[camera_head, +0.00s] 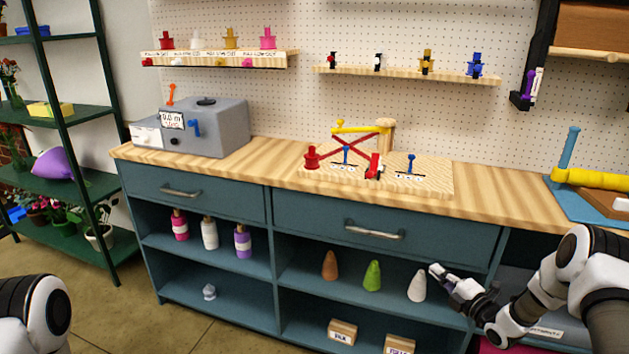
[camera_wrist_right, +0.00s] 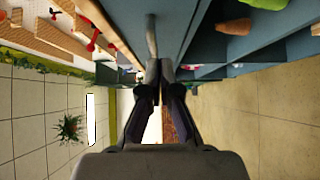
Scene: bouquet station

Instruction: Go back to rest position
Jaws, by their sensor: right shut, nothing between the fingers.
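My right gripper (camera_head: 447,277) is in front of the blue cabinet (camera_head: 383,223) at the right, by the shelf opening. In the head view its tip is beside the white cone (camera_head: 417,286); I cannot tell how far apart they are in depth. In the right wrist view the gripper's fingers (camera_wrist_right: 160,75) are together, with nothing between them. The left arm shows only as a white and black link at the lower left of the head view; its gripper is out of frame.
Orange (camera_head: 330,264) and green (camera_head: 372,275) cones stand on the same shelf. The wooden countertop (camera_head: 270,160) carries a grey machine (camera_head: 207,127) and a board with a red and yellow mechanism (camera_head: 425,180). Drawer handles (camera_head: 374,233) stick out. Floor is open at the lower left.

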